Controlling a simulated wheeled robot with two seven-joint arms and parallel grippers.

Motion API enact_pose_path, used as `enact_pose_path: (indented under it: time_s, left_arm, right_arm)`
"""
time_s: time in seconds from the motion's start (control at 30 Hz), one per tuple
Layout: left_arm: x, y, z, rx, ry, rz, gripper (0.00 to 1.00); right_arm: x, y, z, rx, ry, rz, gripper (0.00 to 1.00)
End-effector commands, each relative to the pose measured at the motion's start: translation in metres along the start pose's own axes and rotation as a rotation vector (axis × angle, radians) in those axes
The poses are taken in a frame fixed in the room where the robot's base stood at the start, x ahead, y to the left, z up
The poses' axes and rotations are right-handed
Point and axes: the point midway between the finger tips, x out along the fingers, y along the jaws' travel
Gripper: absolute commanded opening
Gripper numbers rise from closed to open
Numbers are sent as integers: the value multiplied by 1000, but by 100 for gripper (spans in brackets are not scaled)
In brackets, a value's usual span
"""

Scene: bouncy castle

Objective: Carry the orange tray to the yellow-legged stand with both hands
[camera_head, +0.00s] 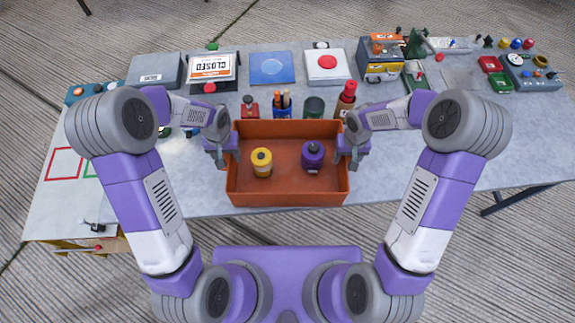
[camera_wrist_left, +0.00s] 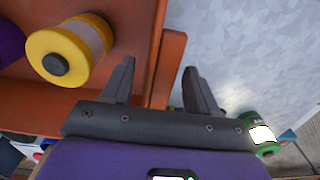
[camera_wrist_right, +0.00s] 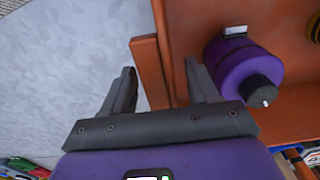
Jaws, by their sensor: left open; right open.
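The orange tray (camera_head: 290,196) sits on the grey table at its front edge, holding a yellow cylinder (camera_head: 261,163) and a purple cylinder (camera_head: 312,157). My left gripper (camera_head: 229,160) is at the tray's left side, open, its fingers on either side of the tray's side piece (camera_wrist_left: 162,72). My right gripper (camera_head: 346,161) is open at the right side, its fingers likewise on either side of the side piece (camera_wrist_right: 150,75). Whether the fingers touch it I cannot tell. A white-topped stand (camera_head: 52,208) with yellow parts underneath is at the left, partly hidden by my left arm.
Behind the tray stand a pen cup (camera_head: 283,107), a dark green cup (camera_head: 314,107) and a red bottle (camera_head: 346,98). A CLOSED sign (camera_head: 210,68) and several boxes line the back.

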Motion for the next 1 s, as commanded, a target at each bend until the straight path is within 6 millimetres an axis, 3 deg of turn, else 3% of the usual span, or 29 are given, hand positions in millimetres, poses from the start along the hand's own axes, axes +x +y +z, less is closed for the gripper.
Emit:
enact_pose_path:
  time_s: [0.13, 0.53, 1.0]
  left_arm:
    - [0, 0, 0, 0, 0, 0, 60]
    - [0, 0, 0, 0, 0, 0, 0]
    - [-3, 0, -1, 0, 3, 0, 0]
  right_arm:
    - [0, 0, 0, 0, 0, 0, 60]
    - [0, 0, 0, 0, 0, 0, 0]
    - [-3, 0, -1, 0, 2, 0, 0]
